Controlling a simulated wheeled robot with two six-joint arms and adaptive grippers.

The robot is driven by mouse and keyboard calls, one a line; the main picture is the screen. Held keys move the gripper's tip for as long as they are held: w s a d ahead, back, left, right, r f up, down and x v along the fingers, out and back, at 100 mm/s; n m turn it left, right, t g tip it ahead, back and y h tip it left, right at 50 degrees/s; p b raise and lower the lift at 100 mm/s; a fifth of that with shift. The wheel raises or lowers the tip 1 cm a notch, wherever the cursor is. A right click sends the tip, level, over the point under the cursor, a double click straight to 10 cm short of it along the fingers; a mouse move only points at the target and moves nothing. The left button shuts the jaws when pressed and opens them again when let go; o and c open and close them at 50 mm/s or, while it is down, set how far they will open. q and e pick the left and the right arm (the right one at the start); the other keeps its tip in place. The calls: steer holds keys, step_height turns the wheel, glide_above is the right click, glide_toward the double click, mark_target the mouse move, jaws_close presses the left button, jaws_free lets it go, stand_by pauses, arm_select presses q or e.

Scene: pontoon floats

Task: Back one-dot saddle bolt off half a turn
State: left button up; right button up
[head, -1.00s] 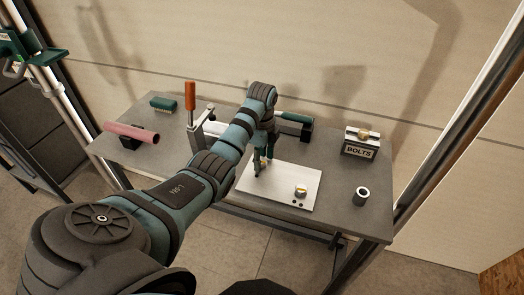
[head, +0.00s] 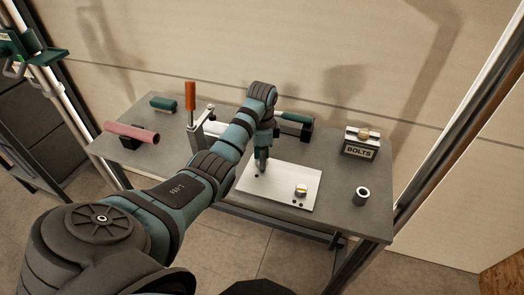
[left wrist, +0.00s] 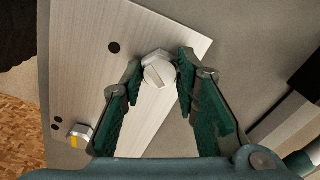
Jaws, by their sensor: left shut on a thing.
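A pale metal plate (head: 285,182) lies on the grey bench. In the left wrist view, the one-dot saddle bolt (left wrist: 158,70), with a pale faceted head and a line across it, stands beside a single black dot (left wrist: 113,47) on the plate (left wrist: 160,120). My left gripper (head: 261,168) points down at the plate's left part. In the left wrist view its green fingertips (left wrist: 160,68) are shut on the sides of that bolt's head. The arm and fingers hide this bolt in the head view. A second bolt (head: 301,190) with a yellow mark sits beside two dots; it also shows in the wrist view (left wrist: 80,133).
A BOLTS box (head: 360,148) and a short metal sleeve (head: 362,196) stand on the right of the bench (head: 340,215). An orange-handled clamp (head: 191,105), a pink tube (head: 132,132) and a green cylinder (head: 163,103) are on the left.

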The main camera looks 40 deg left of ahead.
arm_select(q)
steer(key=shift+n, duration=1.1)
steer(key=n, duration=1.2)
